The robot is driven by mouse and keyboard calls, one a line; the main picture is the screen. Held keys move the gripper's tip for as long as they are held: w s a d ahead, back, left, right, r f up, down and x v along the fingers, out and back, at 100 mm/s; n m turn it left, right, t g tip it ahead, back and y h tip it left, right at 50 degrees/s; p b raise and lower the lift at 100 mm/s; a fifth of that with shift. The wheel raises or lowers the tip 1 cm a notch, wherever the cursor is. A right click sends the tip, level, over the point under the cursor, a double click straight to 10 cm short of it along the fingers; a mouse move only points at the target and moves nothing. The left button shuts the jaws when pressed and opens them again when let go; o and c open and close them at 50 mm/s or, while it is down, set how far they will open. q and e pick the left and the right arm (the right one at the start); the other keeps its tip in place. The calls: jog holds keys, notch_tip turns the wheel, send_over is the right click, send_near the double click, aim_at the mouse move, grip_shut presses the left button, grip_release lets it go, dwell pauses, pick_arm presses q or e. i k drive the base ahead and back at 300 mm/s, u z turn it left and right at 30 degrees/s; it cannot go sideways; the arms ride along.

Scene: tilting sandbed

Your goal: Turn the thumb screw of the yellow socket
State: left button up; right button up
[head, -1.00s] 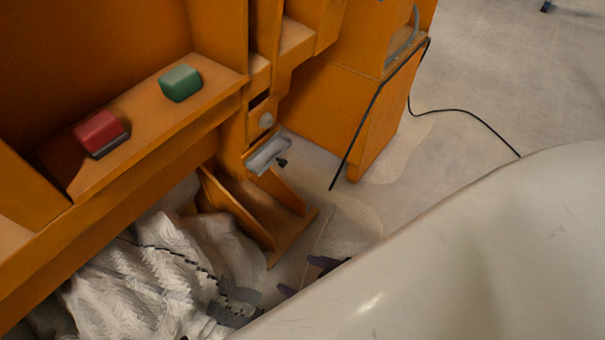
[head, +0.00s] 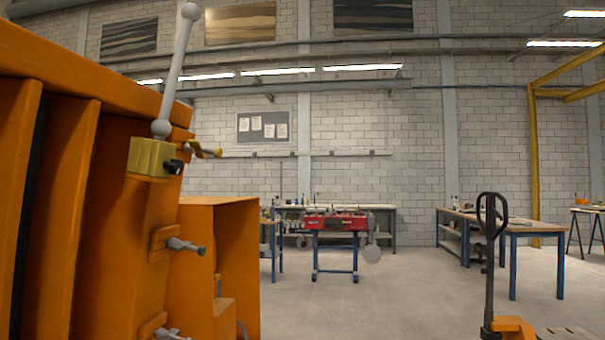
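The yellow socket (head: 146,157) is a small block fixed high on the side of the orange sandbed frame (head: 110,220), at the left of the head view. A grey rod with ball-shaped swellings (head: 172,80) stands up out of it, leaning slightly to the right. A dark thumb screw (head: 174,166) sticks out of the socket's right side. A brass-coloured fitting (head: 205,151) shows just behind it. Neither of my grippers is in view.
Two grey clamp-like fittings, an upper (head: 184,245) and a lower (head: 166,333), stick out below the socket. A pallet truck handle (head: 490,260) stands at the right. A red-topped blue stand (head: 335,222) and workbenches (head: 520,226) are farther back. The floor between is open.

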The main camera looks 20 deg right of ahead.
aim_at(175, 168)
jog(key=z, duration=1)
jog(key=i, duration=0.6)
jog(key=u, duration=0.6)
